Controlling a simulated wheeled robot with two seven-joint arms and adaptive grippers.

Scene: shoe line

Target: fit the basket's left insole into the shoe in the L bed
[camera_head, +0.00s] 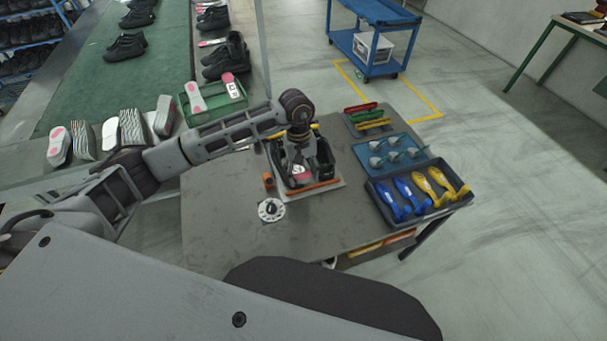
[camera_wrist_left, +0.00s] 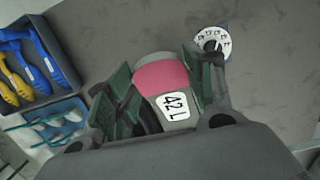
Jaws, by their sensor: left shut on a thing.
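My left gripper (camera_head: 298,166) is over the shoe fixture (camera_head: 318,187) on the grey table, pointing down. It is shut on an insole (camera_head: 302,172) with a pink heel patch. In the left wrist view the insole (camera_wrist_left: 162,77) lies between the dark fingers (camera_wrist_left: 165,92), with its white "42 L" label facing the camera. Dark shapes sit around the gripper at the fixture; I cannot tell shoe from fingers there, nor whether the insole touches a shoe. The green basket (camera_head: 243,103) stands at the conveyor's edge with more pink-marked pieces in it. My right gripper is not in view.
A white dial (camera_head: 271,210) lies in front of the fixture. To its right are a dark tray (camera_head: 413,212) of blue and yellow tools, a blue tray (camera_head: 411,149) of grey pieces, and a tray of coloured bars (camera_head: 368,116). The table's front left is bare.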

